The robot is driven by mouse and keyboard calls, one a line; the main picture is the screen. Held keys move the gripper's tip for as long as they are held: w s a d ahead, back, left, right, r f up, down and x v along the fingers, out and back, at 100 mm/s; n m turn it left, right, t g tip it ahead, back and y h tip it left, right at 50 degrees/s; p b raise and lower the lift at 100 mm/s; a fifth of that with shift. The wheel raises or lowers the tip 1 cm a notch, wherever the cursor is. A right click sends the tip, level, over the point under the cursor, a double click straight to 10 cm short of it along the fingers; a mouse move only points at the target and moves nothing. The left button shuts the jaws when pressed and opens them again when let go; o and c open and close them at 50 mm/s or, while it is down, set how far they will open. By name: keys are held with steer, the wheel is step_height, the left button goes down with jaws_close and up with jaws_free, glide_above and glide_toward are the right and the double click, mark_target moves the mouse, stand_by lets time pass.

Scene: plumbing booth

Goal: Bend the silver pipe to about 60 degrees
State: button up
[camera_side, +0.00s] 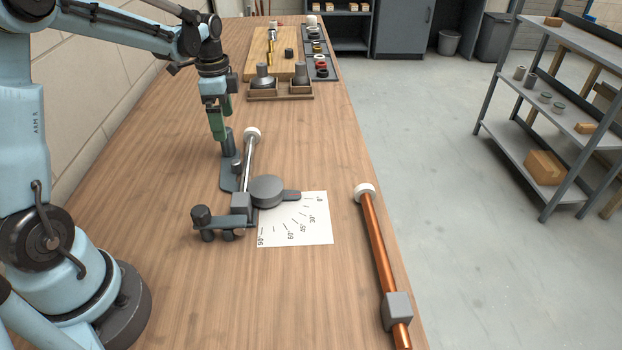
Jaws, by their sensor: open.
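The silver pipe (247,165) is straight and has a white end cap (252,134) at its far end. Its near end is at a grey block (240,203) of the bender, beside the round grey former (267,190). The bender's pointer (292,195) with a red mark points right, near the 0° line of the white angle card (312,232). The card also shows 30°, 45°, 60° and 90°. My gripper (218,136) has green fingers and is open and empty. It points down above the bender's dark upright post (228,145), left of the pipe's far end.
A copper pipe (376,240) with a white cap and a grey block (397,311) lies along the right table edge. A wooden board (262,70), a small tray (281,97) and a dark rack of rings (320,62) stand at the back. The table's middle right is clear.

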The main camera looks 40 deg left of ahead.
steer(key=shift+f, duration=2.35)
steer(key=shift+c, duration=0.3)
steer(key=c, duration=1)
steer(key=shift+w+d+m, duration=0.25)
steer(key=shift+w+m, duration=0.2)
steer(key=shift+w, duration=0.25)
steer(key=shift+w+d+m, duration=0.2)
steer(key=shift+w+m, duration=0.25)
steer(key=shift+w, duration=0.2)
